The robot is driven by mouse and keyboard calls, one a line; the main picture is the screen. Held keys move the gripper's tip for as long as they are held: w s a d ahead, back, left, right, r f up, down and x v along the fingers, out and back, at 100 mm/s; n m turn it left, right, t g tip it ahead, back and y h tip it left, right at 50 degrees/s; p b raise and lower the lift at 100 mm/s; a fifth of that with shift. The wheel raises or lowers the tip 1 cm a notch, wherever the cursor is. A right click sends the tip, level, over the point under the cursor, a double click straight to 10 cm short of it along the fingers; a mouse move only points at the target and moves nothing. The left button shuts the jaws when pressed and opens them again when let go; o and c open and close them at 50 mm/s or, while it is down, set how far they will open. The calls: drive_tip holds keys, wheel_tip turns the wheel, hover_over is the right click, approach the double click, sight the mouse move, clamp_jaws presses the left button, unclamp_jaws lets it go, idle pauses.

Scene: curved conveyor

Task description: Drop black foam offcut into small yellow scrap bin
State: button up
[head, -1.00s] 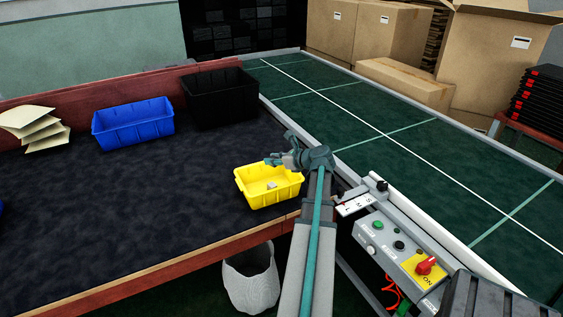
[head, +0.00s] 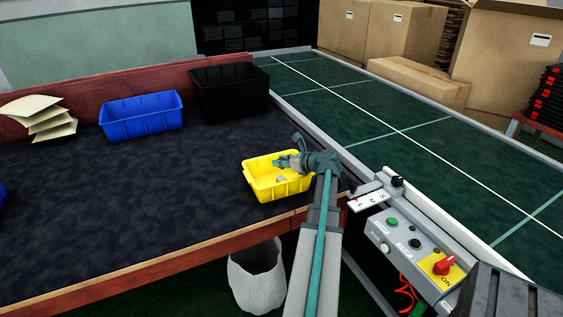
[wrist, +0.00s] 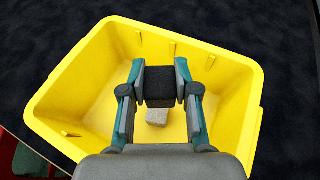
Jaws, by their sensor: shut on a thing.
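The black foam offcut (wrist: 160,86) is a dark block held between the two fingers of my gripper (wrist: 159,88), as the wrist view shows. My gripper is shut on it, over the inside of the small yellow scrap bin (wrist: 75,95). In the head view my gripper (head: 288,163) is at the far right part of the yellow bin (head: 268,192); the offcut is hard to make out there. A small light grey piece (wrist: 157,117) lies on the bin floor, also visible in the head view (head: 281,179).
A blue bin (head: 141,115) and a black bin (head: 230,90) stand at the back of the dark table. A pale stack of sheets (head: 42,117) is at left. The control box (head: 412,245) and green conveyor (head: 400,125) lie to the right. A white waste basket (head: 257,279) stands below the table edge.

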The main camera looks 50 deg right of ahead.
drive_tip(key=o, duration=0.8)
drive_tip(key=shift+o, duration=0.2)
drive_tip(key=v, duration=1.2)
